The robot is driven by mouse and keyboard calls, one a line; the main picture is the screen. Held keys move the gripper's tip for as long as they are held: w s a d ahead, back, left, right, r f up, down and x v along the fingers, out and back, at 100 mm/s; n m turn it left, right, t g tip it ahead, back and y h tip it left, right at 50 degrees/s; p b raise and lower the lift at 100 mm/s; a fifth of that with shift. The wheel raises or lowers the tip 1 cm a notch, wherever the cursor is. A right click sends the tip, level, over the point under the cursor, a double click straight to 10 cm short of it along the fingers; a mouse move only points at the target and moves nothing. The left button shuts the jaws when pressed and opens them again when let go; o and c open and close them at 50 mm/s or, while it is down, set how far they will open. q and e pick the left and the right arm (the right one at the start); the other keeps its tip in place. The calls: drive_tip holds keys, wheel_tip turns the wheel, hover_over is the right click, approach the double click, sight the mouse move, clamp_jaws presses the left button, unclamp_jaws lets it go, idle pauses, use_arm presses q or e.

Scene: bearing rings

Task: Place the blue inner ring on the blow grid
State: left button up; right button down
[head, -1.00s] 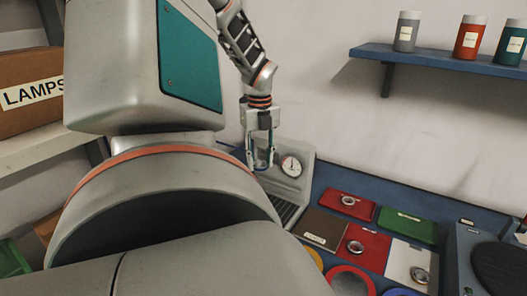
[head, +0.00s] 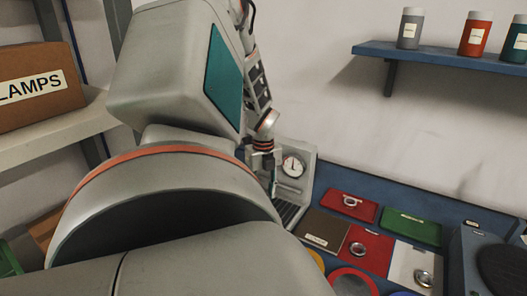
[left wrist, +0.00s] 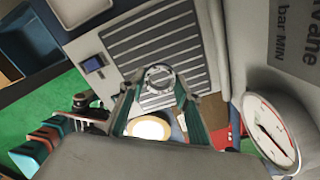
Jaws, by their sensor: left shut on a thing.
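My left gripper (head: 271,187) hangs at the far end of my arm, in front of the grey unit with the dial. In the left wrist view its teal fingers (left wrist: 160,86) are shut on a small metallic ring (left wrist: 160,71), which shows grey, with no blue I can make out. The slatted blow grid (left wrist: 150,42) lies behind the ring in that view; I cannot tell whether they touch. In the head view the grid (head: 290,213) is partly hidden by my arm, and the held ring cannot be made out. My right gripper is not in view.
A round gauge (left wrist: 272,130) stands close beside the gripper. Other rings lie on the red tray (head: 363,214), the red pad (head: 378,262) and the white pad (head: 408,255). A green pad (head: 410,229) and a dark turntable (head: 503,268) are to the right.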

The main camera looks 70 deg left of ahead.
use_arm(q)
drive_tip(key=shift+f, duration=2.5)
drive_tip(key=shift+f, duration=0.1)
drive_tip(key=o, duration=1.1)
drive_tip(key=shift+o, duration=0.2)
wheel_tip(320, 180, up, 12)
